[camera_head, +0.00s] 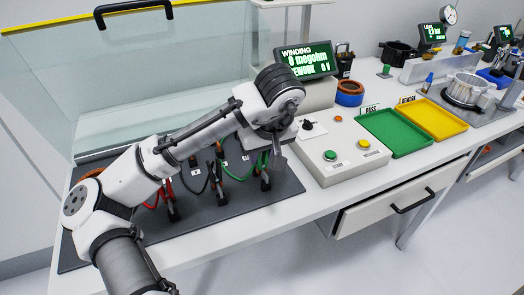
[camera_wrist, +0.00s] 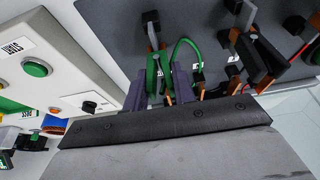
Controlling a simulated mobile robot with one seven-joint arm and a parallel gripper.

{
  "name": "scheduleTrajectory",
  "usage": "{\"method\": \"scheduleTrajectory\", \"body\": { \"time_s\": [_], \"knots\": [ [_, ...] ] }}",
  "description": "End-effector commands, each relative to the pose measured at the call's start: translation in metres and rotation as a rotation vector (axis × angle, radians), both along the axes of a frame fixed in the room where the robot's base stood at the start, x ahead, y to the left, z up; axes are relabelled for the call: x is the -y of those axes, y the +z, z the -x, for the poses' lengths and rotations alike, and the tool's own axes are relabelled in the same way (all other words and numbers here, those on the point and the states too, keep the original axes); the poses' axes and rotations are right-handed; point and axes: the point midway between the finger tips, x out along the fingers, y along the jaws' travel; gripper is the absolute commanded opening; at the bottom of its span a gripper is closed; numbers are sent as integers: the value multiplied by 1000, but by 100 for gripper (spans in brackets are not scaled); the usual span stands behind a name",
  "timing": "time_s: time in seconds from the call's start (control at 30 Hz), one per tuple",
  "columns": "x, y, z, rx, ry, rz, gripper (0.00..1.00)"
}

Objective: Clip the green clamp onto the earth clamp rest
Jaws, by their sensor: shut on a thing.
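The green clamp (camera_wrist: 152,76) is between the two fingers of my gripper (camera_wrist: 160,82) in the wrist view, and the gripper is shut on it. The green cable loops away from it to the right. The clamp's metal tip points to a black block (camera_wrist: 150,17) on the dark mat, which looks like the earth clamp rest. I cannot tell whether tip and block touch. In the head view my gripper (camera_head: 278,158) is low over the mat's right part, beside the green clamp (camera_head: 264,172); the arm hides part of this area.
Black and red clamps with cables (camera_head: 217,182) stand on the dark mat (camera_head: 235,212) to the left. The control box (camera_head: 340,150) with green and yellow buttons is close on the right. A glass screen (camera_head: 150,80) stands behind. Green and yellow trays (camera_head: 397,133) lie farther right.

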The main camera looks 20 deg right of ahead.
Motion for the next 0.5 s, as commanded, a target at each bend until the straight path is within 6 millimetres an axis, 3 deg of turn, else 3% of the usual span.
{"method": "scheduleTrajectory", "body": {
  "time_s": [0.47, 0.5],
  "knots": [
    [0, 0, 0, -1, 0, -1, 0],
    [0, 0, 0, -1, 0, -1, 30]
  ]
}}
